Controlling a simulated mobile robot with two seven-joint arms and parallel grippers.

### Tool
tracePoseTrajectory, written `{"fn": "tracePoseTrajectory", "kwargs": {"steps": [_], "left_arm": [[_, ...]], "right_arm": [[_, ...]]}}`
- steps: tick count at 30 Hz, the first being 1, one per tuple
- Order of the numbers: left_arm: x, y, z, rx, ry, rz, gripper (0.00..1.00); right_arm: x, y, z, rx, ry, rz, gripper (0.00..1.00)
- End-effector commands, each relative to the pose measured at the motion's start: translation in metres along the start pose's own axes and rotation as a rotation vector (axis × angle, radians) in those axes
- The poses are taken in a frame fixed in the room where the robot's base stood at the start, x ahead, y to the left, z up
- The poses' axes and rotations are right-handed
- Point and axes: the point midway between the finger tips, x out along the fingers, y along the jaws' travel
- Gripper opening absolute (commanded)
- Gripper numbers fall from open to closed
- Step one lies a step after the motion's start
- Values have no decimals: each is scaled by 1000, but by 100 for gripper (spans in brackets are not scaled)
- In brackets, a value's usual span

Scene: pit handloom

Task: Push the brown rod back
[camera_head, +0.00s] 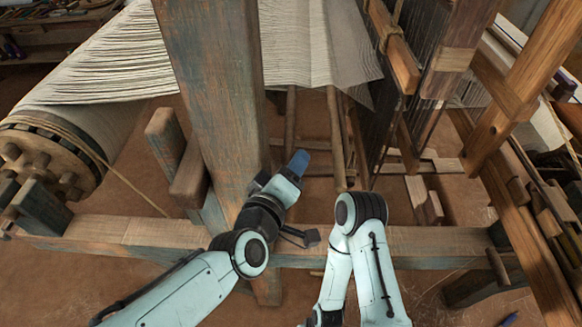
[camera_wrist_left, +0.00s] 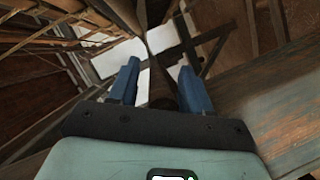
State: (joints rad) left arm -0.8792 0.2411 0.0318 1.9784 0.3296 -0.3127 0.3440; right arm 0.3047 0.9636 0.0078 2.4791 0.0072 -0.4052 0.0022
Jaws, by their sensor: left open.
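My left gripper (camera_head: 298,163) reaches past the thick wooden post, with a blue fingertip pointing up and away. In the left wrist view its two blue fingers (camera_wrist_left: 158,78) stand apart. A dark brown rod-like piece (camera_wrist_left: 163,92) shows between them; I cannot tell whether they touch it. In the head view, brown rods (camera_head: 335,130) run away from me beneath the cloth, just right of and beyond the left gripper. I cannot tell for sure which one is the task's rod. My right arm bends at the lower middle, and its gripper is not clearly visible.
The thick wooden post (camera_head: 215,90) stands close beside my left gripper. A warp roller (camera_head: 45,155) is at the left, and loom frames (camera_head: 455,50) with hanging threads are at the right. Brown floor shows between the timbers.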

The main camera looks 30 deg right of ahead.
Motion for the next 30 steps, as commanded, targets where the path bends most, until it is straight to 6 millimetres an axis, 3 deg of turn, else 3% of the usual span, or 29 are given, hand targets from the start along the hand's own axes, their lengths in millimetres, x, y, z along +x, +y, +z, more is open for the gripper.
{"fn": "tracePoseTrajectory", "kwargs": {"steps": [8,12,13,29,30], "left_arm": [[1,0,0,0,0,-1,48],[1,0,0,0,0,-1,3],[1,0,0,0,0,-1,0],[-3,-8,-11,0,3,-3,0],[-3,-8,-11,0,3,-3,37]], "right_arm": [[0,0,0,0,0,0,48],[0,0,0,0,0,0,48],[0,0,0,0,0,0,48],[6,1,-4,-1,12,-3,48],[6,1,-4,-1,12,-3,48]]}}
